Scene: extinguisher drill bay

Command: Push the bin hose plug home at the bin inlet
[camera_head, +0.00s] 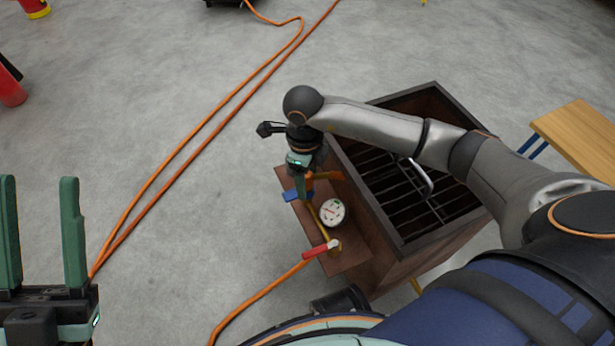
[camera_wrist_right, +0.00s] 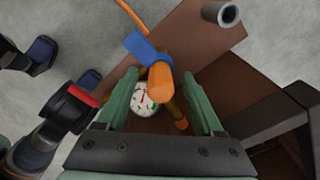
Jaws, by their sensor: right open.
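In the head view my right gripper (camera_head: 303,182) points down over the brown inlet shelf on the bin's side. In the right wrist view its green fingers (camera_wrist_right: 162,95) stand apart on either side of an orange cylinder (camera_wrist_right: 159,82) with a blue lever (camera_wrist_right: 142,46). A round white gauge (camera_head: 332,212) and a red-handled fitting (camera_head: 320,250) sit on the shelf. An orange hose (camera_head: 262,290) runs up to the shelf by the red handle. I cannot tell which part is the plug or how deep it sits. My left gripper (camera_head: 39,185) is open and empty at the left edge.
The dark bin (camera_head: 450,240) with its slatted grate stands right of the shelf, partly behind my right arm. A grey tube end (camera_wrist_right: 229,14) shows above the shelf. A wooden bench (camera_head: 580,135) is at right.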

